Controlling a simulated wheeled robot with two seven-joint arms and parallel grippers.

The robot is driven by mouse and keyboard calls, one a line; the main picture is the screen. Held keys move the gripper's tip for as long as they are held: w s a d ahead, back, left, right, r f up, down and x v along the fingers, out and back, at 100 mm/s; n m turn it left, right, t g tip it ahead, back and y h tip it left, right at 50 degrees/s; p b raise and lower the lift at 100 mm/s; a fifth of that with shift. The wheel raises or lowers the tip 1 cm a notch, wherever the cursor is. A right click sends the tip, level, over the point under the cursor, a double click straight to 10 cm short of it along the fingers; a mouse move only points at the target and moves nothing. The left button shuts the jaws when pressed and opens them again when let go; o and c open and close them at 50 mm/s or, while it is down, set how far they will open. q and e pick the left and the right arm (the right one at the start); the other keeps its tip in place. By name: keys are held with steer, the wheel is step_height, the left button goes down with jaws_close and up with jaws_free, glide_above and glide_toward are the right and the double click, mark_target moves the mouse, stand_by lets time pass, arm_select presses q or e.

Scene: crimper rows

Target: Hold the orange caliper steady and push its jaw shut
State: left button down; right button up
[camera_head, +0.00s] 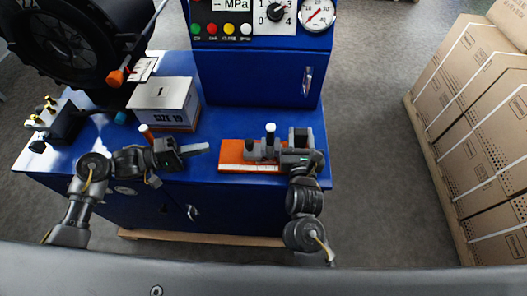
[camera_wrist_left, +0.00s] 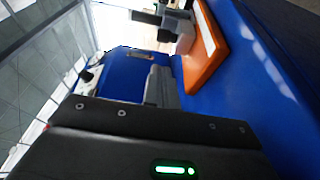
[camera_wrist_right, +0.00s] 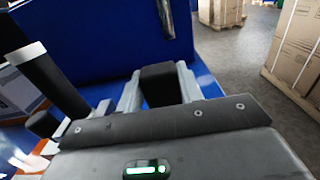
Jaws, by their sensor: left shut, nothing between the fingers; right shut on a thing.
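The orange caliper (camera_head: 232,153) lies flat on the blue bench top, with a pale scale strip along its front. It carries grey jaw parts and a dark post with a white top (camera_head: 270,134). My right gripper (camera_head: 299,141) is shut on a black block at the caliper's right end; the block (camera_wrist_right: 161,84) shows between the fingers in the right wrist view. My left gripper (camera_head: 203,147) is shut and empty left of the caliper, its fingers pointing right, apart from it. In the left wrist view the orange base (camera_wrist_left: 207,55) is beyond the left fingers (camera_wrist_left: 160,86).
A grey-topped box marked 1 and SIZE 19 (camera_head: 166,96) stands behind my left gripper. The blue cabinet (camera_head: 255,80) with gauges rises behind the caliper. A black reel (camera_head: 65,45) is back left. Stacked cartons (camera_head: 480,110) stand on the floor at right.

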stand_by(0.8)
steer(key=o, duration=1.2)
steer(key=shift+c, duration=0.2)
steer(key=s, duration=1.2)
